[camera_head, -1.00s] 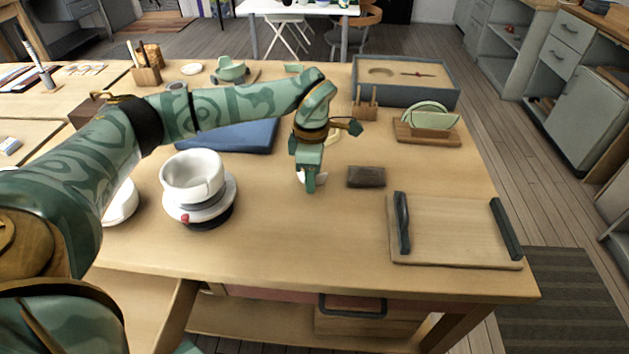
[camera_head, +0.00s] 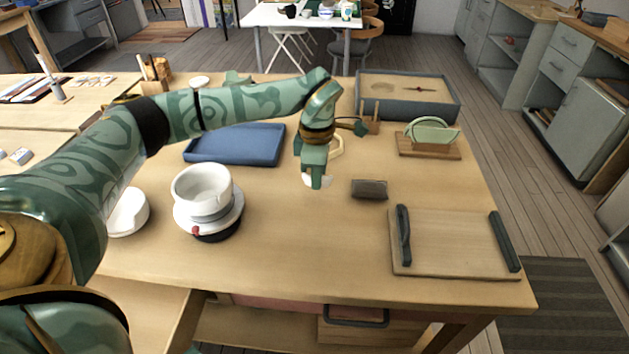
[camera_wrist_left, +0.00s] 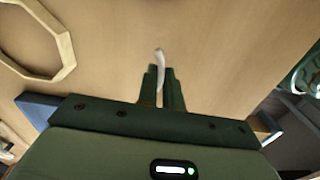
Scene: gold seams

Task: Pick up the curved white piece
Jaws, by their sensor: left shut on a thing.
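My left gripper (camera_head: 314,182) is above the middle of the wooden table. It is shut on the curved white piece (camera_head: 319,181), which shows as a small pale edge at the fingertips. In the left wrist view the two fingers (camera_wrist_left: 162,88) close on the white piece (camera_wrist_left: 160,58), seen as a thin curved strip sticking out past them. Most of the piece is hidden by the fingers. A white cup (camera_head: 202,188) with a broken rim stands on a stand at the left. My right gripper is not in view.
A dark block (camera_head: 369,189) lies just right of the gripper. A wooden tray with dark handles (camera_head: 455,245) is at front right. The table front centre is clear.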

